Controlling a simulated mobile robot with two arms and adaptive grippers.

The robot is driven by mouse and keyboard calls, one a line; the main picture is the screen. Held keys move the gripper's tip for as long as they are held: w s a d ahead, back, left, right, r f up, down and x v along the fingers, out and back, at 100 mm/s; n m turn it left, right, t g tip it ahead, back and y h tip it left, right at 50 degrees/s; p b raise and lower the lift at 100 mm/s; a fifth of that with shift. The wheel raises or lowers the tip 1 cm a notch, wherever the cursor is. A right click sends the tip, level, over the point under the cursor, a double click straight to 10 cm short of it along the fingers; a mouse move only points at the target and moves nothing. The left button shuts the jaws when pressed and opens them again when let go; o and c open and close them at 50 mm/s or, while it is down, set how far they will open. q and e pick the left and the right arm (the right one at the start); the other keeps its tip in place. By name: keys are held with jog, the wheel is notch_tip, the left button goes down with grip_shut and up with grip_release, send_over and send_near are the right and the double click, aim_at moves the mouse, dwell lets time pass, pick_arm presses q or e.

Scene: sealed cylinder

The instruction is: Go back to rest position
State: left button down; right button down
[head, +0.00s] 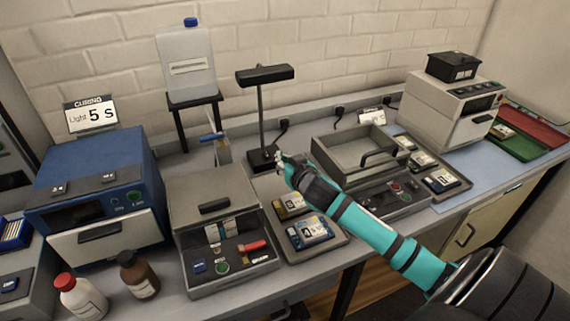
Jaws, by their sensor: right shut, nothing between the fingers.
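My right arm comes in from the lower right, teal and black, and reaches over the middle of the bench. My right gripper (284,163) is at its far end, shut and empty, just in front of the foot of the black lamp (262,112). It is above the bench, to the left of the open grey box machine (335,170). My left gripper and left arm are not in view.
A blue curing machine (95,180), a grey device (215,210) and two bottles (138,275) stand at left. A tray with labelled packs (308,230) lies below my arm. A white machine (450,110) stands at right. Bare blue mat (485,165) lies beside it.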

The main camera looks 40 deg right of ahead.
jog(key=shift+s+a, duration=0.15)
jog(key=shift+s, duration=0.25)
jog(key=shift+r, duration=0.1)
